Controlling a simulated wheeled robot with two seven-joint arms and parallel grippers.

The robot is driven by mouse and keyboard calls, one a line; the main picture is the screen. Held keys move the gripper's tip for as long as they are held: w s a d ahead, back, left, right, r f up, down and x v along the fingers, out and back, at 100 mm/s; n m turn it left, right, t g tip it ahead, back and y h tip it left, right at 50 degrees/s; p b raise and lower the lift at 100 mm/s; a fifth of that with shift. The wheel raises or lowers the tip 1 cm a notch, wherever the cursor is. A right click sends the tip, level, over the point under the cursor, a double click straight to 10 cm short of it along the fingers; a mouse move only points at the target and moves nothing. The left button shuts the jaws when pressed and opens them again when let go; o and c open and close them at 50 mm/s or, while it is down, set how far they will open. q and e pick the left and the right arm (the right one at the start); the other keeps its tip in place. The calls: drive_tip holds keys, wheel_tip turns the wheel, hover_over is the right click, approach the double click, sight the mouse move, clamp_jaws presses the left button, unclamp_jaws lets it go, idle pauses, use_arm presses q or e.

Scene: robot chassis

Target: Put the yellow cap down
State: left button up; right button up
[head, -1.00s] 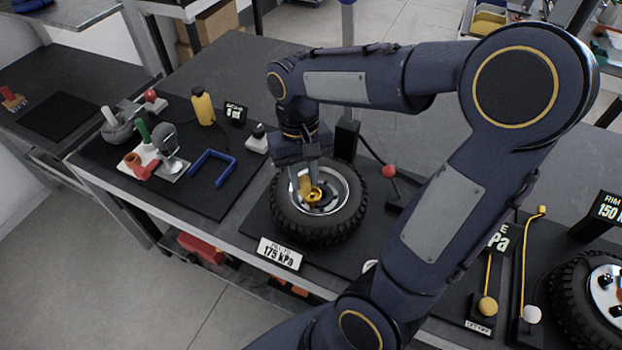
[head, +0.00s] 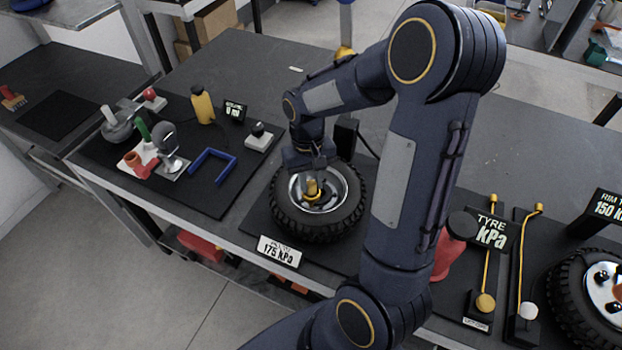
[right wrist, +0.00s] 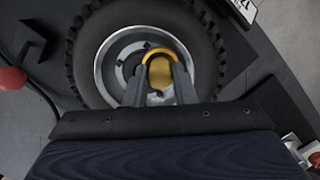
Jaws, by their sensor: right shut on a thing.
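My right gripper (head: 312,182) is over the middle of the wheel and is shut on the yellow cap (head: 312,190). In the right wrist view its two grey fingers (right wrist: 161,88) stand on both sides of the cap (right wrist: 159,74). The cap is at the hub of the silver rim (head: 338,187); I cannot tell whether it touches the hub. The black tyre (head: 318,228) lies flat on a dark mat, and it also shows in the right wrist view (right wrist: 205,45). My left gripper is not in view.
A "175 kPa" sign (head: 279,252) stands in front of the tyre. A blue U-shaped bracket (head: 212,166), a yellow bottle (head: 203,106) and a grey-white block with a black knob (head: 259,138) stand left. Another wheel (head: 590,290) lies far right. A red-knobbed lever (right wrist: 12,79) stands near the tyre.

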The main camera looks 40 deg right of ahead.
drive_tip(key=shift+f, duration=0.1)
drive_tip(key=shift+f, duration=0.15)
drive_tip(key=o, duration=1)
drive_tip(key=shift+c, duration=0.2)
wheel_tip(320, 180, up, 12)
drive_tip(key=w, duration=0.2)
drive_tip(key=s+a+n+t+y, duration=0.2)
drive_tip(key=s+a+t, duration=0.5)
drive_tip(key=s, duration=0.8)
drive_tip(key=shift+s+a+y, duration=0.25)
drive_tip(key=shift+a+y, duration=0.35)
drive_tip(key=shift+a, duration=1.1)
